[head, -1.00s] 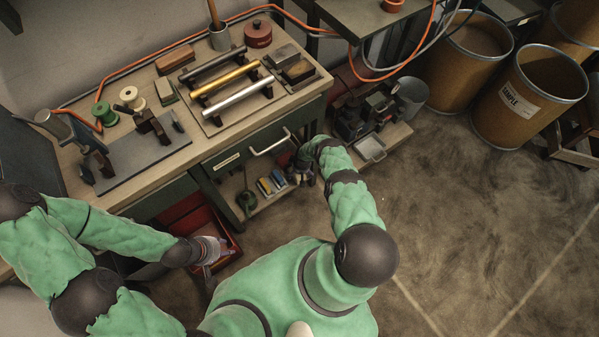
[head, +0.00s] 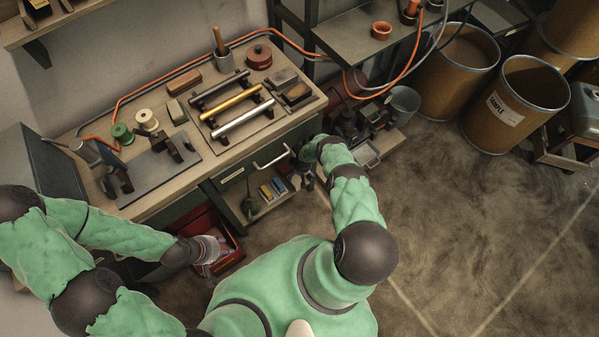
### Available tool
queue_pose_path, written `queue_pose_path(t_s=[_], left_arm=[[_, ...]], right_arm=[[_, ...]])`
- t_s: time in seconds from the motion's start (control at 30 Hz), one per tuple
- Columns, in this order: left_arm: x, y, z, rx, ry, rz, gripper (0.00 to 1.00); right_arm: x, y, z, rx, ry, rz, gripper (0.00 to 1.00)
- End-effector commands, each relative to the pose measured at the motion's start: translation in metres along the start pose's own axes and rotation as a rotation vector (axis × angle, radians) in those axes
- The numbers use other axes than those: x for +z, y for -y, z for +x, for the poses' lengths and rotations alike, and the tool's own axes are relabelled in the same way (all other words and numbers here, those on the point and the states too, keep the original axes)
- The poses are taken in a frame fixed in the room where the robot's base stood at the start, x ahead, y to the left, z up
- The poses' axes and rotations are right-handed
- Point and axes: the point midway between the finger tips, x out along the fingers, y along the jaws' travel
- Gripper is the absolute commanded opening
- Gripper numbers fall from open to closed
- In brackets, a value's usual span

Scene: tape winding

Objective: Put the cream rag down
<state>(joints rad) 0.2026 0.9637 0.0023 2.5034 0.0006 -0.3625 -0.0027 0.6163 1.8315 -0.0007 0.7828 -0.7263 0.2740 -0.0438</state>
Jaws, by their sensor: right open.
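I cannot make out the cream rag for certain in the head view. My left gripper (head: 210,250) is low at the left, over the red bin (head: 231,256) below the bench. Something pale shows at its fingers, too small to identify, and I cannot see whether the fingers are shut. My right gripper (head: 305,172) is open beside the right end of the bench drawer, near the lower shelf. Its fingers are partly hidden by my arm.
The bench (head: 217,164) carries dark, gold and silver rods (head: 243,120), spools (head: 147,120) and a grey plate with a fixture (head: 158,172). Drums (head: 514,105) stand at right. The floor (head: 450,200) is clear.

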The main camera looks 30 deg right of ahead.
Motion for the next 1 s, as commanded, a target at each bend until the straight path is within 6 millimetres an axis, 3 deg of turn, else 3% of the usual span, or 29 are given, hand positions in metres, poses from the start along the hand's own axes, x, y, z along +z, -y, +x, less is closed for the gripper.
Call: queue_pose_path(t_s=[0.23,1.0], left_arm=[[0.001,-0.006,-0.017,0.0,0.0,0.0,0.4],[0.001,-0.006,-0.018,0.0,0.0,0.0,0.4]], right_arm=[[0.0,0.0,-0.017,0.0,0.0,0.001,1.0],[0.0,0.0,-0.018,0.0,0.0,0.001,1.0]])
